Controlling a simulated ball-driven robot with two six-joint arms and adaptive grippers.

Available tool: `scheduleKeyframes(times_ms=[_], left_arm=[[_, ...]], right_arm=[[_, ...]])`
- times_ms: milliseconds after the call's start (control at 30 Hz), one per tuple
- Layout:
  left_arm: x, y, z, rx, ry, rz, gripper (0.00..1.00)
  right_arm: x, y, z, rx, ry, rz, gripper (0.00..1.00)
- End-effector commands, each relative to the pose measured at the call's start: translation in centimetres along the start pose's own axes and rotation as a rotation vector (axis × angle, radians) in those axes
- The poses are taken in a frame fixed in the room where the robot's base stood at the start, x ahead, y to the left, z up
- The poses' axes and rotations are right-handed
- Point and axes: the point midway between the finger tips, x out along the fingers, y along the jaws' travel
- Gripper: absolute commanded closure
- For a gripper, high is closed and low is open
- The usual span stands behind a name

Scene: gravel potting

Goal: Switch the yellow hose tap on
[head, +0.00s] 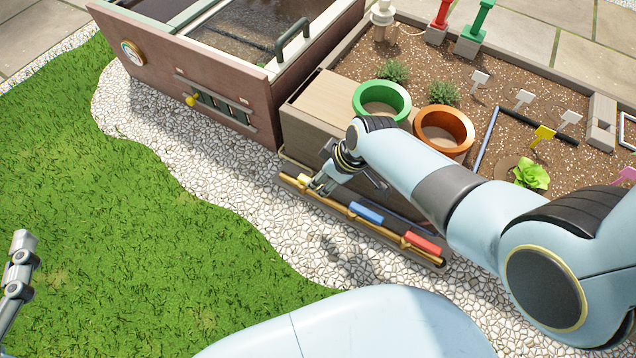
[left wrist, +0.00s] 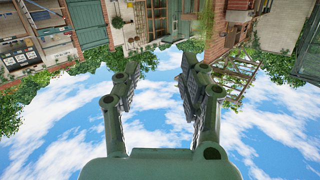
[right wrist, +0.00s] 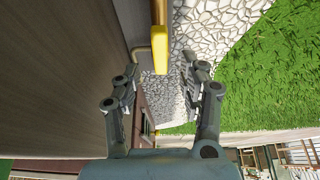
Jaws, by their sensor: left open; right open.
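The yellow tap handle (head: 303,181) sits at the left end of a brass pipe (head: 350,212) on a dark strip, with a blue handle (head: 366,212) and a red handle (head: 422,244) along it. My right gripper (head: 317,187) is open, its fingertips close beside the yellow handle. In the right wrist view the yellow handle (right wrist: 160,50) appears between the spread fingers (right wrist: 159,72); I cannot tell whether they touch it. My left gripper (head: 18,262) is at the far left edge of the head view. In the left wrist view it is open and empty (left wrist: 160,72).
A planter with a green pot (head: 362,115) and an orange pot (head: 460,152) stands behind the pipe. A brick-coloured basin (head: 160,95) with a yellow knob (head: 190,100) is at the upper left. White gravel (head: 250,190) and grass (head: 110,220) in front are clear.

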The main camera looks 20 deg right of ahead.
Motion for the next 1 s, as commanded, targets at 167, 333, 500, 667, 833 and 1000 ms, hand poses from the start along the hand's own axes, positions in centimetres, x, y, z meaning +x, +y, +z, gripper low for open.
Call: scheduleKeyframes(times_ms=[167, 333, 500, 667, 833, 1000], left_arm=[[1.6, -0.1, -3.9, 0.016, 0.161, 0.001, 0.58], [2.4, -0.2, -7.9, 0.032, 0.325, 0.004, 0.58], [2.6, -0.2, -12.0, 0.049, 0.497, 0.007, 0.58], [2.1, -0.1, -15.8, 0.066, 0.664, 0.011, 0.58], [1.2, 0.1, -18.9, 0.082, 0.815, 0.016, 0.58], [0.4, 0.2, -20.7, 0.091, 0.906, 0.019, 0.58]], right_arm=[[1.0, -0.1, 0.1, 0.001, -0.002, -0.002, 0.58], [1.8, -0.1, 0.2, 0.001, -0.003, -0.002, 0.58], [2.7, -0.1, 0.2, 0.001, -0.003, -0.002, 0.58], [3.5, -0.1, 0.2, 0.0, -0.003, -0.002, 0.58], [4.2, -0.1, 0.2, 0.0, -0.003, -0.001, 0.58], [4.5, 0.0, 0.1, 0.0, -0.002, -0.001, 0.58]])
